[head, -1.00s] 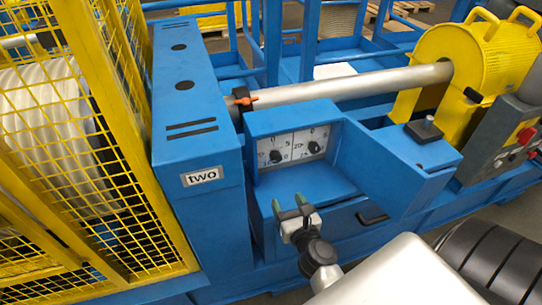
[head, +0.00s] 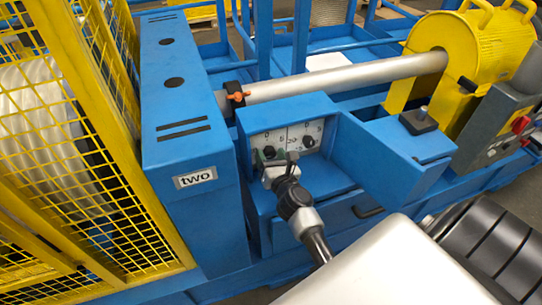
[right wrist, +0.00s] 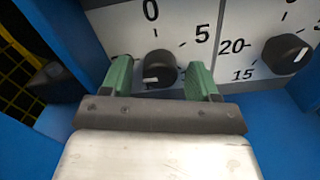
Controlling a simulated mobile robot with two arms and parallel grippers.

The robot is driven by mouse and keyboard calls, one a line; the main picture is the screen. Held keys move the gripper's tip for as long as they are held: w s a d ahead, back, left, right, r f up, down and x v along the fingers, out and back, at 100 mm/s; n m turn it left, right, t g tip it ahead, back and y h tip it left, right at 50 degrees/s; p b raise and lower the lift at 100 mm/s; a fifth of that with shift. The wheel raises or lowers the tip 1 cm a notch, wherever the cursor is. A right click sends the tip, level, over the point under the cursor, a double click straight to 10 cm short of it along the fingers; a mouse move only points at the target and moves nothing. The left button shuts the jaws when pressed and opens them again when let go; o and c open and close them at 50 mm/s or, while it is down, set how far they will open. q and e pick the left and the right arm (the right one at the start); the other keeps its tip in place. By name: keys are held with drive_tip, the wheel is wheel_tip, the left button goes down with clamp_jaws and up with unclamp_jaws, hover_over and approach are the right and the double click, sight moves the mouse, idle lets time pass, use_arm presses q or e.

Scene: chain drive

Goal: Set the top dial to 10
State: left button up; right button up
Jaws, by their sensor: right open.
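The white dial panel (right wrist: 190,45) holds two dark knobs side by side. The left knob (right wrist: 158,68) has 0 above it and 5 to its upper right; its white mark lies at its lower left. The right knob (right wrist: 288,55) has 20 and 15 at its left; its white mark lies on its right side. In the head view the right knob (head: 309,142) is clear. My right gripper (head: 268,157) is open, its green fingers on either side of the left knob, with gaps showing in the wrist view. I cannot tell which knob is the top dial. My left gripper is not in view.
The panel sits in a blue box (head: 245,120) with a blue wing (head: 395,160) to its right. A metal shaft (head: 330,77) runs behind to a yellow guard (head: 440,40).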

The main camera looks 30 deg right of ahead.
drive_tip(key=shift+c, duration=0.5)
drive_tip(key=c, duration=0.8)
